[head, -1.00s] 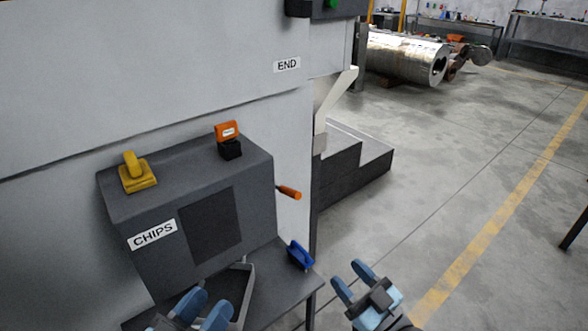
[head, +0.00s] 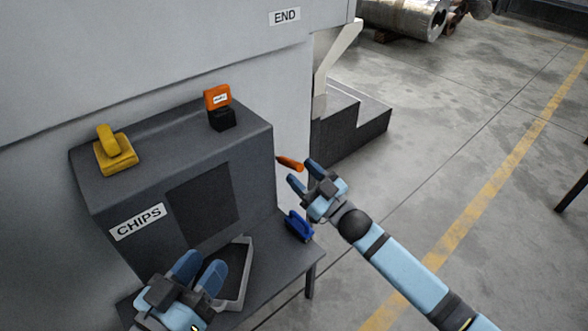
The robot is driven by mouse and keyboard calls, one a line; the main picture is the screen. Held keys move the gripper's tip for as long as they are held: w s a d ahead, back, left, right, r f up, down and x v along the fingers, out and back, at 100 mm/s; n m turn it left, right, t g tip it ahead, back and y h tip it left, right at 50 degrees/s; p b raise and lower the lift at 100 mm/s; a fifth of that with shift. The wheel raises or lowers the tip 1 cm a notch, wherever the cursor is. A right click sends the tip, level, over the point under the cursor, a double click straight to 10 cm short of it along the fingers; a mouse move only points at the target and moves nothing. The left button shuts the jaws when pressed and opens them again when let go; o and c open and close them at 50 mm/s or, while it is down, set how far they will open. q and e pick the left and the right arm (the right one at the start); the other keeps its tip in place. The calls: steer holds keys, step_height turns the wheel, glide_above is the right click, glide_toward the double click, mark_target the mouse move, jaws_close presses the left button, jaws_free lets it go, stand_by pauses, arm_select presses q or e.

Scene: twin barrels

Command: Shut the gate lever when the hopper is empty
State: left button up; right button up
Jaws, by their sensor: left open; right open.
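The dark grey box labelled CHIPS (head: 250,145), which looks like the hopper, stands against the light grey machine. Its front has a dark panel (head: 204,204); I cannot see whether anything is inside. An orange handle (head: 289,163), likely the gate lever, sticks out from the box's right side.
A yellow piece (head: 115,153) and a black block with an orange labelled top (head: 218,101) sit on the box. A blue object (head: 298,226) lies at the right of the dark shelf (head: 301,262). Dark steps (head: 352,125) stand behind; the floor to the right is open.

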mark_target(294, 165)
arm_select(q)
steer(key=shift+f+g, duration=0.3)
steer(key=shift+f, duration=0.3)
arm_select(e)
steer(key=shift+x, duration=1.55)
arm_select(q)
steer(key=shift+d, duration=0.1)
arm_select(e)
steer(key=shift+c, duration=0.3)
